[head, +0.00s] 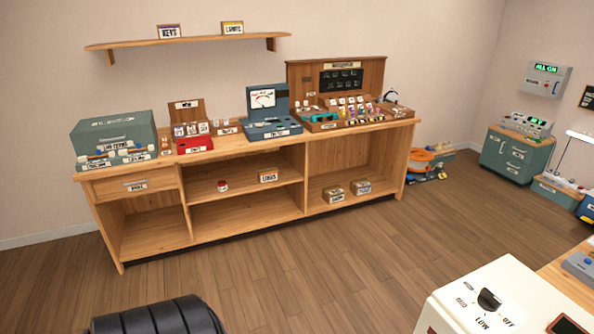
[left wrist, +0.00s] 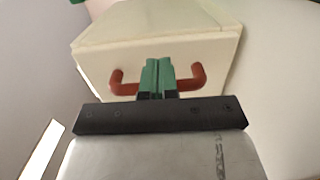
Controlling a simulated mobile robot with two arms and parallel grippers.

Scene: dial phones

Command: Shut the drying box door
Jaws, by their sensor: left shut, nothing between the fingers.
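A cream box front with a red bar handle (left wrist: 197,77) fills the upper middle of the left wrist view. It looks like the drying box door (left wrist: 215,55), and I cannot tell how far it stands open. My left gripper (left wrist: 158,64), with green fingers, is shut in front of the middle of the handle and hides that part. Nothing is held between the fingers. In the head view, a cream box (head: 530,302) with a black dial marked LOW and OFF stands at the lower right. It is probably the drying box; its front is out of frame. My right gripper is not in view.
A long wooden bench (head: 240,155) with cases and trays stands against the back wall. Green cabinets (head: 512,155) stand at the far right. A wooden table (head: 570,270) adjoins the cream box. The wooden floor (head: 330,245) between is clear.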

